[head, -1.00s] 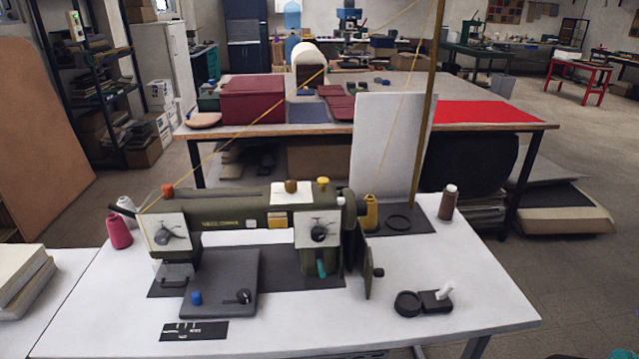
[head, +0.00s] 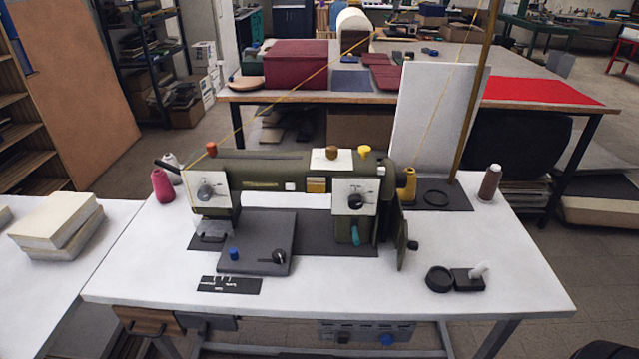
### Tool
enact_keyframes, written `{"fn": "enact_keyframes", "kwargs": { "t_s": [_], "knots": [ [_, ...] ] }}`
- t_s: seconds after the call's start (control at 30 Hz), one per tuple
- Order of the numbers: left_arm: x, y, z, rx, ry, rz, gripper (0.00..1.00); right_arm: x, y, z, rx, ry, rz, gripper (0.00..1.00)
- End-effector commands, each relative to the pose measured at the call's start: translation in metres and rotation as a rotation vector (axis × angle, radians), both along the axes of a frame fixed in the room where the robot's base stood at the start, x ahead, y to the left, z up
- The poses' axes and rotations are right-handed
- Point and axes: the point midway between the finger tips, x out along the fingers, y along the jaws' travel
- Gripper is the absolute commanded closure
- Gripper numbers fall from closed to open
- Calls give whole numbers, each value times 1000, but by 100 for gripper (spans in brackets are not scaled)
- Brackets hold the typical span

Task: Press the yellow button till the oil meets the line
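A dark green sewing machine (head: 272,168) stands on a white table. A yellow button (head: 364,150) sits on top, toward the right end. A brown knob (head: 331,153) is beside it on a pale plate, and an orange knob (head: 211,148) is at the left end. A small amber window (head: 316,186) on the front may show the oil; its level and any line are too small to make out. Neither of my grippers can be made out in the head view.
Around the machine stand a pink spool (head: 162,186), a brown spool (head: 489,183), a black holder (head: 468,279) and a tall white board (head: 432,120). A yellow thread crosses above the machine. An unclear dark shape (head: 603,350) shows at the lower right.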

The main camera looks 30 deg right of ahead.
Motion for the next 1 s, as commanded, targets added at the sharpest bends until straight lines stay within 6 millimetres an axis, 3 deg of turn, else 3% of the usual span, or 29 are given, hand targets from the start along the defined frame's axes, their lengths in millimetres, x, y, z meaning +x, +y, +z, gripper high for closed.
{"fn": "enact_keyframes", "kwargs": {
  "t_s": [0.03, 0.27, 1.0],
  "knots": [
    [0, 0, 0, 0, 0, 0, 50, 0, 0, 0, 0, 0, 0, 74],
    [0, 0, 0, 0, 0, 0, 50, 0, 0, 0, 0, 0, 0, 100],
    [0, 0, 0, 0, -1, 0, 50, 0, 0, 0, 0, 0, 0, 100]
  ]
}}
